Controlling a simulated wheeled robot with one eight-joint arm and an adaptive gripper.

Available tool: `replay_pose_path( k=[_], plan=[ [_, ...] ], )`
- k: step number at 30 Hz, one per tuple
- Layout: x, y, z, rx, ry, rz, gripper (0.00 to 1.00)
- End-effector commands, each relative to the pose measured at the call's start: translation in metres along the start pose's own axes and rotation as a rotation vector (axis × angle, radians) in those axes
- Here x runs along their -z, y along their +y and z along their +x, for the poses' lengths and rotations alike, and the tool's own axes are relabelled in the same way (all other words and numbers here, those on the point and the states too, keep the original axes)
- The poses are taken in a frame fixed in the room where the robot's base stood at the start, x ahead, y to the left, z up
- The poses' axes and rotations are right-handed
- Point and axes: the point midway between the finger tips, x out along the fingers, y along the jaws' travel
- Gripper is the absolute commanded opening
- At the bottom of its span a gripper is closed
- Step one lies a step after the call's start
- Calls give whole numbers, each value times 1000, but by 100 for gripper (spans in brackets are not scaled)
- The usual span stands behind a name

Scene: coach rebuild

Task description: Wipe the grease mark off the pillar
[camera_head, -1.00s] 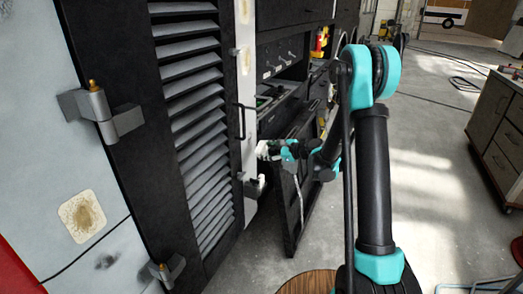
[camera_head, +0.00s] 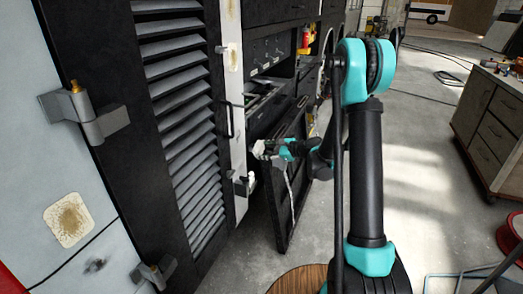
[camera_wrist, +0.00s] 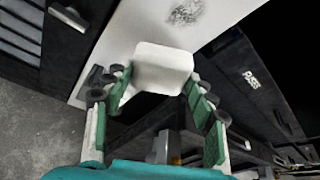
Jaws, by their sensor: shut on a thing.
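My gripper (camera_wrist: 155,100) is shut on a white block with rounded corners (camera_wrist: 163,62), seen close up in the wrist view. The green-lined fingers hold it at both sides. A grey, speckled grease mark (camera_wrist: 186,12) is on the white pillar (camera_wrist: 128,38), just beyond the block at the top of the wrist view. A strip of bare pillar shows between block and mark. In the head view my gripper (camera_head: 266,149) is beside the narrow white pillar (camera_head: 238,125), right of the louvred panel. I cannot make out the grease mark there.
A black panel hangs open (camera_head: 284,195) below and behind my gripper. A white fitting (camera_head: 245,183) and a dark handle (camera_head: 229,121) stick out near the pillar. A drawer cabinet (camera_head: 490,125) stands at right. The floor between is mostly clear.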

Motion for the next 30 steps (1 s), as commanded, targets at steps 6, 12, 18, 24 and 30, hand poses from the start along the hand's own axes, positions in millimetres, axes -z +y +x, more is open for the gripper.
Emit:
replay_pose_path(
  k=[6,12,18,24,30],
  plan=[
    [0,0,0,0,0,0,33],
    [0,0,1,0,0,0,33],
    [-4,0,9,-1,-1,-1,33],
    [-13,1,27,-2,-2,-1,33],
    [-21,1,46,-1,-1,-1,33]
  ],
)
